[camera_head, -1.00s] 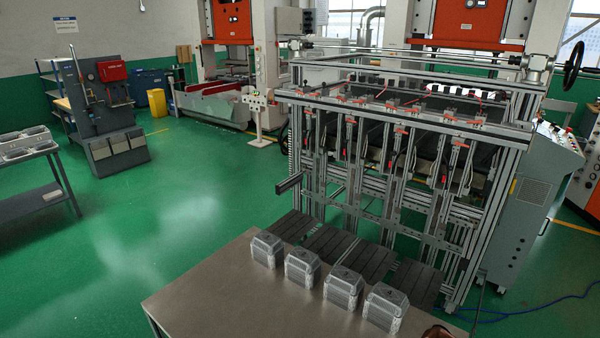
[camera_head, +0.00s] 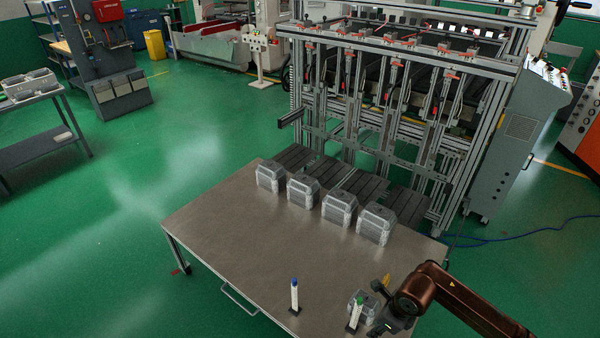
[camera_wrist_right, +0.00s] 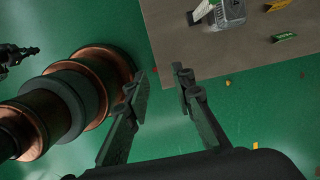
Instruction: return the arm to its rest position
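My right arm comes in from the lower right in the head view, its gripper (camera_head: 384,322) low at the table's front right corner. In the right wrist view the two fingers (camera_wrist_right: 160,82) are apart with nothing between them, over the table edge and green floor. A clear or foil tray (camera_head: 366,303) stands close to the gripper, partly hidden by a white green-capped marker (camera_head: 355,312). The tray also shows at the top of the wrist view (camera_wrist_right: 229,14), apart from the fingers. My left gripper cannot be made out in either view.
Several foil trays (camera_head: 338,209) stand in a row along the far edge of the metal table (camera_head: 230,222). A blue-capped marker (camera_head: 294,293) stands upright near the front. The table's middle is clear. A metal frame machine (camera_head: 400,110) stands behind.

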